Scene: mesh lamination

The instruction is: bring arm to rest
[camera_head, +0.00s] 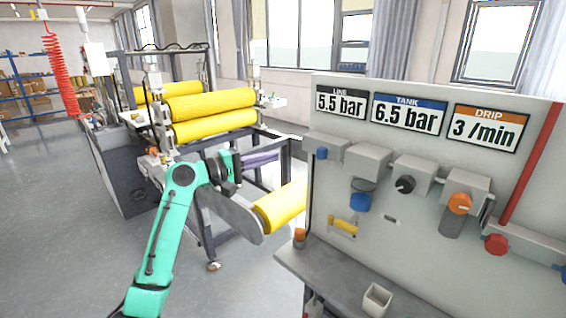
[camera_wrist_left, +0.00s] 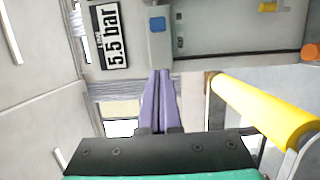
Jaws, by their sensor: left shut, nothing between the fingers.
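My left arm is green and comes in from the lower left in the head view. My left gripper (camera_head: 276,155) has purple fingers that point right, in front of the laminating machine's dark frame. In the left wrist view the two purple fingers (camera_wrist_left: 158,76) lie together, shut and empty. They appear apart from the panel and from the yellow roller. My right gripper is not in view.
Open floor (camera_head: 60,230) lies left.

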